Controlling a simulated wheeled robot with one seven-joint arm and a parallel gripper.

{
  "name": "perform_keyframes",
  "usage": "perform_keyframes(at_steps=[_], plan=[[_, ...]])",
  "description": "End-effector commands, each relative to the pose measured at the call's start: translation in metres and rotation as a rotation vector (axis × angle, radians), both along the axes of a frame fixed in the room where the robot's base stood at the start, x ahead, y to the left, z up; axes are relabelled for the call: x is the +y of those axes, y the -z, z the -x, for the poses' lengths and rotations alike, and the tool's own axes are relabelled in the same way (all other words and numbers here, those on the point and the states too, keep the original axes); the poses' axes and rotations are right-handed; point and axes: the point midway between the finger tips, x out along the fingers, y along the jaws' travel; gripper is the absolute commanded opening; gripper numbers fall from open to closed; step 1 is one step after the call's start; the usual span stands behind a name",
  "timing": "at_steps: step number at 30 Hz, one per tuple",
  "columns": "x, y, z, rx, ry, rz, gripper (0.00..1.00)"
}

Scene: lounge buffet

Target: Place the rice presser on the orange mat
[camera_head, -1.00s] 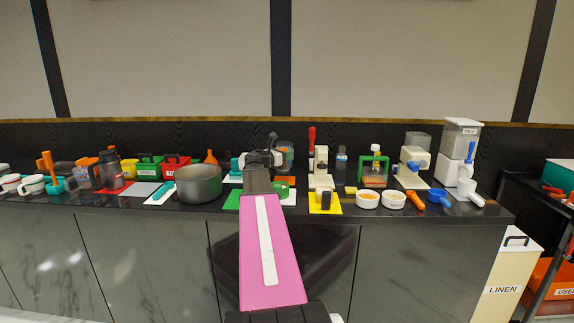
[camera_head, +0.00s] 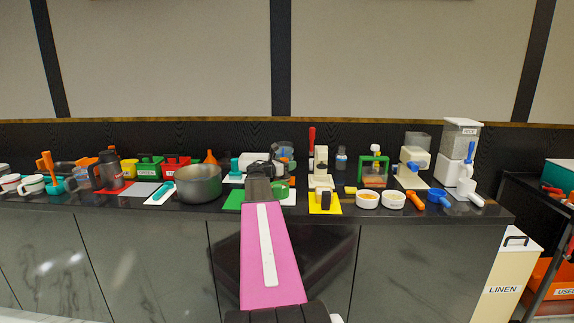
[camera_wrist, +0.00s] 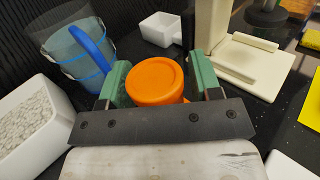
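In the wrist view, a round orange top (camera_wrist: 157,80) sits between the green-padded fingers of my gripper (camera_wrist: 158,85). It looks like the rice presser's handle, seen from above.
A white box of rice-like grains (camera_wrist: 38,125) and a clear blue-handled pitcher (camera_wrist: 75,50) stand left of the fingers. A cream machine (camera_wrist: 240,62) is close on the right. A grey pot (camera_head: 198,184) stands between my gripper and the red-orange mat.

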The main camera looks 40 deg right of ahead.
Motion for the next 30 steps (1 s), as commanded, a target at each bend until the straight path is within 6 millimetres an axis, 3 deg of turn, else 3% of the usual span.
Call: perform_keyframes(at_steps=[12,30], plan=[[0.003,-0.003,0.001,0.001,-0.001,0.0,0.64],[0.106,-0.003,0.01,0.0,-0.001,-0.001,0.64]])
